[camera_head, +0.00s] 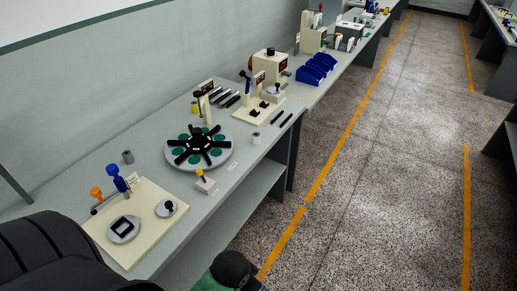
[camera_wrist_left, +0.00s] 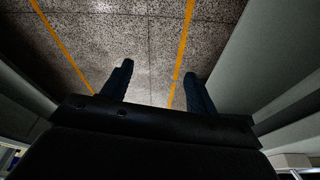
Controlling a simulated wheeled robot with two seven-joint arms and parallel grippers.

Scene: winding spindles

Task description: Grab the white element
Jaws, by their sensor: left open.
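A small white cylinder (camera_head: 256,138) stands on the long grey bench, right of the round turntable. A small whitish block (camera_head: 206,187) with a yellow knob sits at the bench's front edge. I cannot tell which of these is the white element. My left gripper (camera_wrist_left: 158,90) shows in the left wrist view with its two dark fingers apart and nothing between them, above the speckled floor. No white part shows near its fingers. The right gripper is not clearly seen in either view.
The bench (camera_head: 150,158) holds a round turntable (camera_head: 172,158) with black arms and green discs. A cream board (camera_head: 150,238) with round fixtures lies at its near end. Blue bins (camera_head: 315,70) stand farther back. The floor aisle (camera_head: 400,160) on the right is clear.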

